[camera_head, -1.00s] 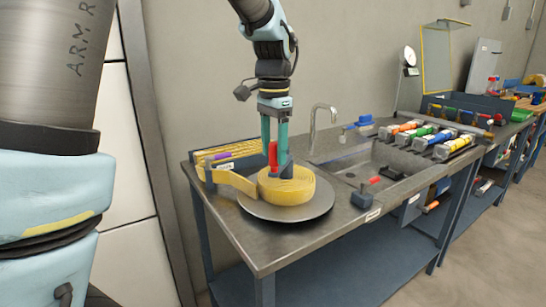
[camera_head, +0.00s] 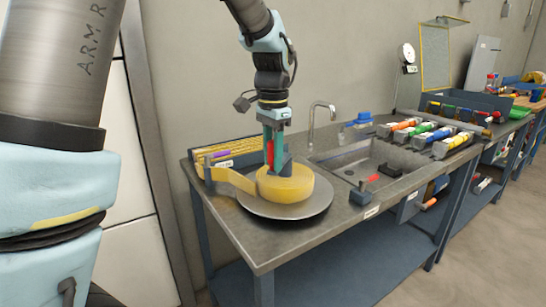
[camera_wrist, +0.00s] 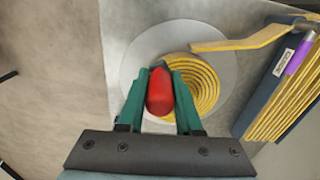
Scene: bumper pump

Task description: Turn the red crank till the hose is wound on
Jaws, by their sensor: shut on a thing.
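My gripper (camera_head: 272,148) points down over the reel, its green fingers shut on the red crank (camera_wrist: 159,92). The crank's red handle also shows between the fingers in the head view (camera_head: 270,153). The yellow hose (camera_head: 288,186) lies in a flat coil on the round grey plate (camera_head: 312,206) of the reel. A band of hose runs from the coil to a blue tray at the left, where more hose (camera_wrist: 276,108) lies in rows. The gripper hides part of the coil and the crank's base.
A sink (camera_head: 362,166) with a tap (camera_head: 323,112) lies to the right of the reel. Several coloured cylinders (camera_head: 427,133) lie in holders further right. The wall is close behind.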

